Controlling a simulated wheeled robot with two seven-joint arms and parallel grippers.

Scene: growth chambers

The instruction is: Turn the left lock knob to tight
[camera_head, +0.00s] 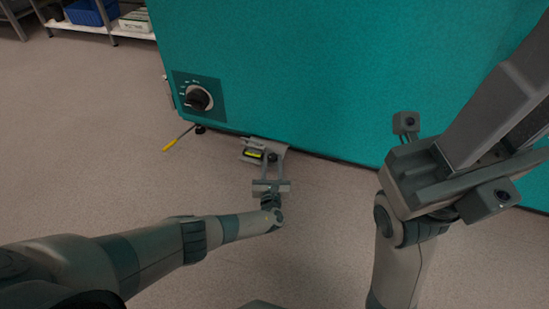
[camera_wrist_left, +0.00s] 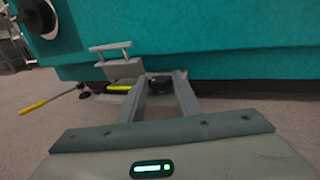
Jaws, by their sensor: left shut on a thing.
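The left lock knob is a small black knob (camera_head: 272,157) at the foot of the teal chamber (camera_head: 330,75). In the left wrist view the knob (camera_wrist_left: 160,83) shows between the fingertips. My left gripper (camera_head: 273,160) is shut on the knob, its two fingers on either side of it. A grey bracket with a bright yellow-green strip (camera_head: 253,154) is just left of the knob; the strip also shows in the left wrist view (camera_wrist_left: 120,87). Marks for tight are not readable. My right arm's end (camera_head: 440,170) is large at the right; its finger opening cannot be made out.
A black dial (camera_head: 198,98) sits on a dark panel on the chamber's front, above and left of the knob. A yellow-handled tool (camera_head: 170,145) is at the chamber's left corner. A shelf with a blue bin (camera_head: 90,12) stands at the back left. The floor in front is clear.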

